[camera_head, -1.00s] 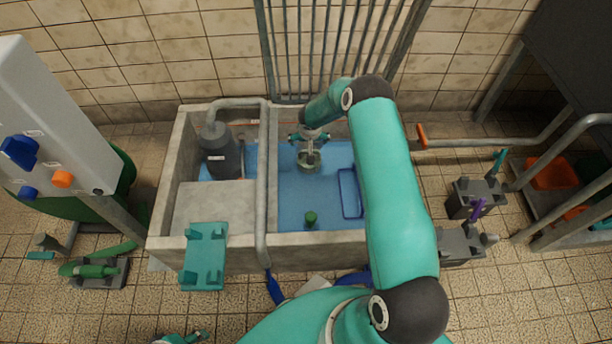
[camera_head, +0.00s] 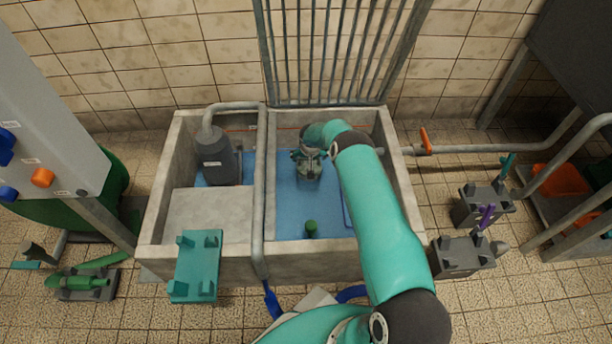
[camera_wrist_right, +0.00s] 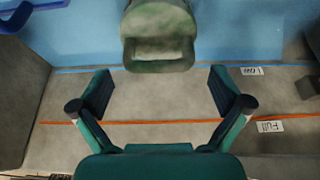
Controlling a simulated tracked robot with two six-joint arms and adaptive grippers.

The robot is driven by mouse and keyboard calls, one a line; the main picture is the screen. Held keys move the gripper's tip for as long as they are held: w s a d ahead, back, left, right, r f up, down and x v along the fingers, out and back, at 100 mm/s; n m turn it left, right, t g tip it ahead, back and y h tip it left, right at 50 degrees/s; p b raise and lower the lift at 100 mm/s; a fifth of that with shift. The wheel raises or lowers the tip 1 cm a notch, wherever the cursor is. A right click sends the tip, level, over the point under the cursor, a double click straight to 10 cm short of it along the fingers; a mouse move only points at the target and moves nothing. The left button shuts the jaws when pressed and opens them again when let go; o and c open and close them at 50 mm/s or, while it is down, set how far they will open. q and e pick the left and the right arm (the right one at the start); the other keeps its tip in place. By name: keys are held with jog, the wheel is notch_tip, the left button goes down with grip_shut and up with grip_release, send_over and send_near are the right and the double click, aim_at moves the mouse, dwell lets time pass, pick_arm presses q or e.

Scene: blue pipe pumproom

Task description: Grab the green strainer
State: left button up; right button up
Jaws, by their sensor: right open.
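A dull grey-green block-like piece with a recess in its end, seemingly the strainer, stands in the blue-bottomed basin. In the right wrist view this piece (camera_wrist_right: 160,50) lies just beyond and between my fingertips, with a gap to both fingers. In the head view the piece (camera_head: 308,174) is partly covered by my right gripper (camera_head: 309,156), which is low over it. In the wrist view my right gripper (camera_wrist_right: 160,92) is open and empty. A small dark green cylinder (camera_head: 311,229) stands near the basin's front wall. My left gripper is out of view.
The concrete basin wall (camera_head: 312,262) and a grey pipe (camera_head: 262,200) bound the space. A dark grey pump (camera_head: 219,158) stands in the left compartment. A teal rack (camera_head: 197,268) sits on the front-left edge. A barred grate (camera_head: 325,50) rises behind.

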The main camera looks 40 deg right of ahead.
jog(key=b+x, duration=0.3)
jog(key=x, duration=0.1)
jog(key=shift+w+d+f, duration=0.1)
jog(key=shift+d+f, duration=0.05)
jog(key=shift+f, duration=0.15)
jog(key=shift+r, duration=0.1)
jog(key=c, duration=1.4)
